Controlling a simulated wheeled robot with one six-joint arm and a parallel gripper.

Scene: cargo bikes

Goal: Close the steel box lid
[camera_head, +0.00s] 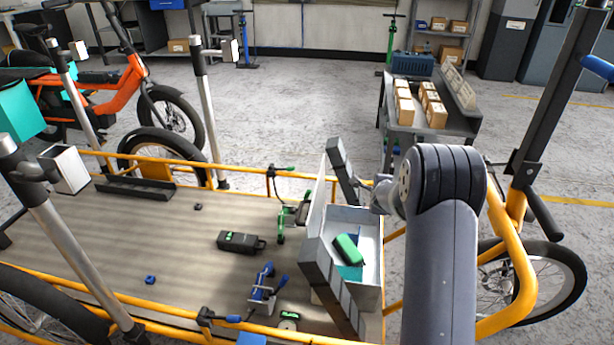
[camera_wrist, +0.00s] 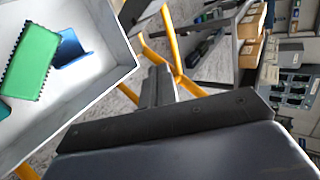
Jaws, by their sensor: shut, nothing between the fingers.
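The pale steel box (camera_head: 368,222) stands open at the right end of the cargo bed. Its lid (camera_head: 318,198) shows as a thin pale panel, raised nearly upright on the box's left side. A green block (camera_head: 348,249) and a blue-teal piece lie inside. The wrist view shows the box wall (camera_wrist: 113,35), the green block (camera_wrist: 30,62) and the blue piece (camera_wrist: 72,49). My gripper (camera_head: 366,184) is at the box's far right corner, apart from the lid. In the wrist view its fingers (camera_wrist: 158,80) are together and empty, beside the box. The lid is not clearly seen there.
Dark grey beams (camera_head: 332,287) stand close around the box. A black case (camera_head: 240,242), a blue clamp (camera_head: 263,287) and a green-handled clamp (camera_head: 282,215) lie left of it. Yellow rails (camera_head: 510,270) edge the bike. A cart with cartons (camera_head: 437,112) stands behind; open floor lies between.

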